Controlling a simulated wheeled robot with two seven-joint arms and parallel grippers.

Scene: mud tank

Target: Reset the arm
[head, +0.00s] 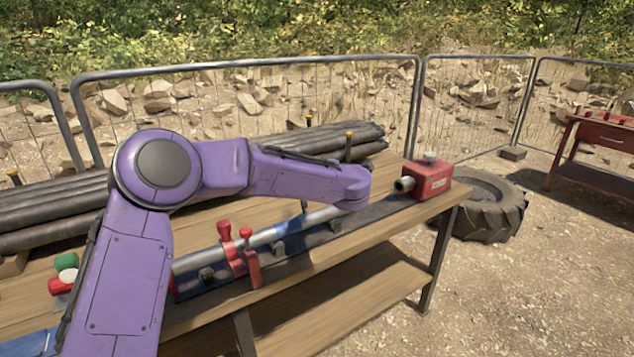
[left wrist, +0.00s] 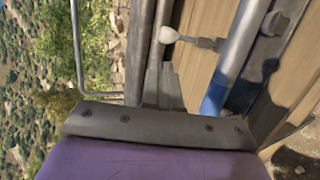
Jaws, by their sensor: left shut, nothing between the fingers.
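My left arm (head: 140,260) is purple. It rises from the lower left of the head view, bends at a round grey-capped elbow and reaches right over a wooden workbench (head: 390,240). Its far end is above a silver pipe (head: 198,258). The left gripper is hidden behind the arm in the head view. In the left wrist view my left gripper (left wrist: 164,72) shows as narrow grey fingers, shut and empty. A white-tipped rod (left wrist: 168,35) appears near the fingertips; I cannot tell how far apart they are. My right gripper is in neither view.
Dark pipes (head: 60,205) lie along the bench's back between yellow-topped posts. A red clamp (head: 240,258) stands at the silver pipe, and a red box (head: 428,180) at the right end. A tire (head: 490,208), red table (head: 600,135) and metal fence (head: 250,66) stand beyond. Open ground lies right.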

